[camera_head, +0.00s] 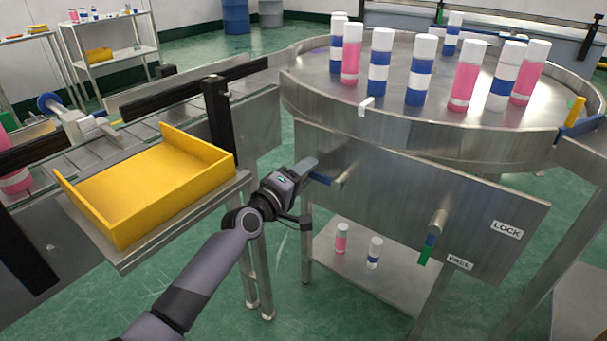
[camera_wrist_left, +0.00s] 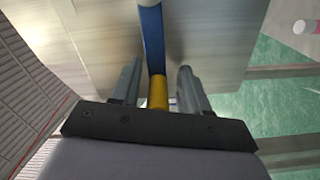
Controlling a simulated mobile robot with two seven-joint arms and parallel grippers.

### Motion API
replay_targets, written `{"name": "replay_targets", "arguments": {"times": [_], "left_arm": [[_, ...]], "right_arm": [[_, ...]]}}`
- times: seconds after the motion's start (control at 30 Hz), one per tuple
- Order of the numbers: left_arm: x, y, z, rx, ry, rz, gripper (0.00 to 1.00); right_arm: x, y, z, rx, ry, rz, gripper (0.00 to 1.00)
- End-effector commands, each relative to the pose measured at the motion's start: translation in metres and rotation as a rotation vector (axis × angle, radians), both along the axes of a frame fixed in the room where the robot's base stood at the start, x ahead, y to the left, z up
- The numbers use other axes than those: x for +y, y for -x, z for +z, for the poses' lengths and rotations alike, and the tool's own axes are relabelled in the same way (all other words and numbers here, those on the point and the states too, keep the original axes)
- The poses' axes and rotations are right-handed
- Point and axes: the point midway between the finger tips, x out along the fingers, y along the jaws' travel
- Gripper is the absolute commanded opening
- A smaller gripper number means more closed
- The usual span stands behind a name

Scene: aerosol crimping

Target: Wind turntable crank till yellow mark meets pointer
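The turntable (camera_head: 440,125) is a round steel table at upper right. A yellow tab (camera_head: 576,108) stands at its right rim, and a small white tab (camera_head: 366,103) sits at its front-left rim; I cannot tell for certain which is the mark or the pointer. The crank, with a blue arm (camera_head: 321,178), is on the steel front panel; its blue arm (camera_wrist_left: 152,40) and yellow handle (camera_wrist_left: 157,92) show in the left wrist view. My left gripper (camera_head: 306,170) is open around the handle, with gaps on both sides. My right gripper is not in view.
A green-tipped lever (camera_head: 425,254) on the panel points down towards the FREE label (camera_head: 459,262); the LOCK label (camera_head: 507,229) is higher right. Several pink and blue-white cans (camera_head: 419,70) stand on the turntable. A yellow tray (camera_head: 150,190) is left of my gripper.

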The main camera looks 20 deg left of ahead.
Motion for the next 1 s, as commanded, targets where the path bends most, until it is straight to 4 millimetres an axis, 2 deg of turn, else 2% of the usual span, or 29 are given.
{"name": "replay_targets", "arguments": {"times": [0.23,0.63,0.8,1.0], "left_arm": [[0.004,0.011,0.002,-0.001,0.003,0.000,0.45],[0.022,0.058,0.000,0.001,0.000,0.000,0.45],[0.024,0.067,0.000,0.001,0.000,0.000,0.45],[0.024,0.067,0.000,0.000,0.000,0.000,0.45]], "right_arm": [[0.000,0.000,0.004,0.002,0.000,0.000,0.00],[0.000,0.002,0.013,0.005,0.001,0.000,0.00],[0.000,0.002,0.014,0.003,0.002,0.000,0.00],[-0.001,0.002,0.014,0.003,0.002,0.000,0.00]]}}
